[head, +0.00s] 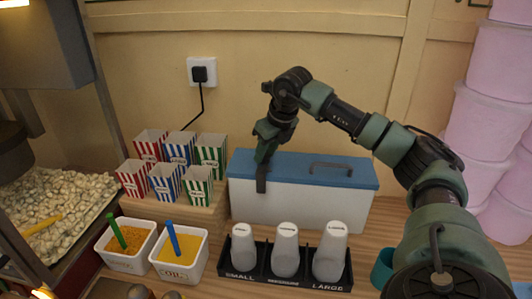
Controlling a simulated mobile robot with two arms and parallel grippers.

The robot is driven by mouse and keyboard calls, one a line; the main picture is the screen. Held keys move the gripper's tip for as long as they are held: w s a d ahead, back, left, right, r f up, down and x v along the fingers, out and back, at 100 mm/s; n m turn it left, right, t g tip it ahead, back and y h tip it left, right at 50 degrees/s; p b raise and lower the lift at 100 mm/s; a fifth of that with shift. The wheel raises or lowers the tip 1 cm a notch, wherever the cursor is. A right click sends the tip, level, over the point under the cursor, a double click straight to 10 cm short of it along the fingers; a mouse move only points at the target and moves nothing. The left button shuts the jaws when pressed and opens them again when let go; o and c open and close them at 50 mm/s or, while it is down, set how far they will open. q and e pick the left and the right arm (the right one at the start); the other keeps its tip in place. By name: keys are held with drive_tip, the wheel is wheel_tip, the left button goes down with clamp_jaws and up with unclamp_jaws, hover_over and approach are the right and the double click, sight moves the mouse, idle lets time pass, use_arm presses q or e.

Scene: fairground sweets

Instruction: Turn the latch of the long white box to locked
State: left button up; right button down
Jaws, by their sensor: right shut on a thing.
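The long white box (310,207) with a blue lid (290,165) and a grey lid handle stands against the back wall on the wooden counter. My right gripper (262,186) points down at the box's front face, left of its middle, just below the lid edge. It is shut at the place of the latch. The latch itself is hidden by the fingers, so its angle cannot be told. The lid lies closed on the box. My left gripper is out of view.
A black rack (262,277) with white cups stands in front of the box. Striped cartons (165,183) stand on a wooden step at left. Two white tubs (197,259) hold yellow contents. Pink tubs (492,95) are stacked at right. A teal cup (382,270) sits near my right arm.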

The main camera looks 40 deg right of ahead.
sight(267, 169)
drive_tip(key=m+h, duration=0.1)
drive_tip(key=m, duration=0.1)
drive_tip(key=m+h, duration=0.1)
drive_tip(key=m, duration=0.2)
drive_tip(key=shift+a+m+g, duration=0.2)
drive_tip(key=shift+m+g, duration=0.1)
drive_tip(key=shift+g, duration=0.1)
idle(0.4)
drive_tip(key=c, duration=1.3)
unclamp_jaws()
drive_tip(key=shift+w, duration=0.1)
drive_tip(key=shift+c, duration=0.2)
drive_tip(key=b+v, duration=0.2)
drive_tip(key=v, duration=0.5)
drive_tip(key=shift+r, duration=0.3)
drive_tip(key=shift+a, duration=0.1)
